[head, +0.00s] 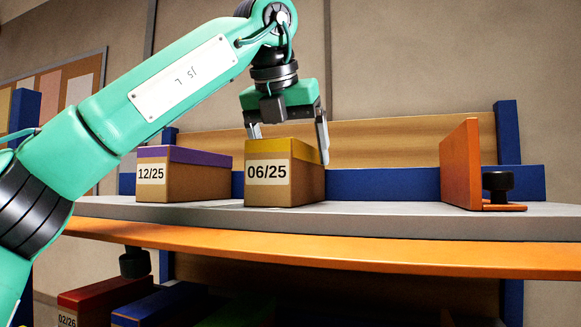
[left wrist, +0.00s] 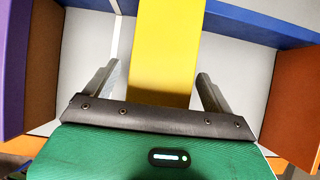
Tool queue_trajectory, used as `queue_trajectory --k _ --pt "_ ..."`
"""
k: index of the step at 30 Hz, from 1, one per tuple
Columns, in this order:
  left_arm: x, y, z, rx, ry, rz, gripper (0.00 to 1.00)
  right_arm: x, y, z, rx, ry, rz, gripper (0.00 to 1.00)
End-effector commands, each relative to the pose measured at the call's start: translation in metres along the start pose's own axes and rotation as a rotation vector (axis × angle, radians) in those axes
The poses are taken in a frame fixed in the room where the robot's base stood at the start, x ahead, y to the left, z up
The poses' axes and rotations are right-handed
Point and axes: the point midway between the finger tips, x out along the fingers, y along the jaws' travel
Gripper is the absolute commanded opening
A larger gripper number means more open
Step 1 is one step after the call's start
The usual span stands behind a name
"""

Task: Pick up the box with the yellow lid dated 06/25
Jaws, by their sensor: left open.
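The box with the yellow lid (head: 285,184) stands upright on the grey shelf, and its label reads 06/25. Its yellow lid also shows in the left wrist view (left wrist: 165,55), running between the fingers. My left gripper (head: 289,146) is open above the box, pointing down, with one finger on each side of the lid. In the left wrist view my left gripper (left wrist: 163,88) shows a gap between each finger and the lid. The lower part of the box is hidden in the wrist view. My right gripper is not in view.
A box with a purple lid (head: 184,175), labelled 12/25, stands to the left on the same grey shelf (head: 380,212). An orange upright plate (head: 461,165) with a black knob stands to the right. Coloured boxes (head: 160,303) sit on the level below. The shelf between the yellow-lidded box and the plate is clear.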

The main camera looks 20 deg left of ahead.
Motion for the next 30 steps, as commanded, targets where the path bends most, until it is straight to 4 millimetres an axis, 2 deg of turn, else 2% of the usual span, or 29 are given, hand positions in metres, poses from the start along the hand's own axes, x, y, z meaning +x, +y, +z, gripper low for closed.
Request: queue_trajectory --k 1,6,13,21,22,30 --pt "0.006 0.001 0.002 0.001 0.003 0.002 0.87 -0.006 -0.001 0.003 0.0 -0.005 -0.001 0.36" --pt "0.018 0.0 0.0 0.0 0.001 0.001 0.87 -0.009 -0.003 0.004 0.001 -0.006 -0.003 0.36" --pt "0.019 0.0 0.0 0.0 0.0 0.0 0.87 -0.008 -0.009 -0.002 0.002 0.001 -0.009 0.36" --pt "0.019 0.0 0.0 0.0 0.0 0.0 0.34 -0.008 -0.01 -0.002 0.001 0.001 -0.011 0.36" --pt "0.019 0.0 0.0 -0.001 -0.001 0.0 0.31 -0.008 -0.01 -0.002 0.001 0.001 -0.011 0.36" --pt "0.018 0.0 0.0 0.0 -0.001 0.0 0.31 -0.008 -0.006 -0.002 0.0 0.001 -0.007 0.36"
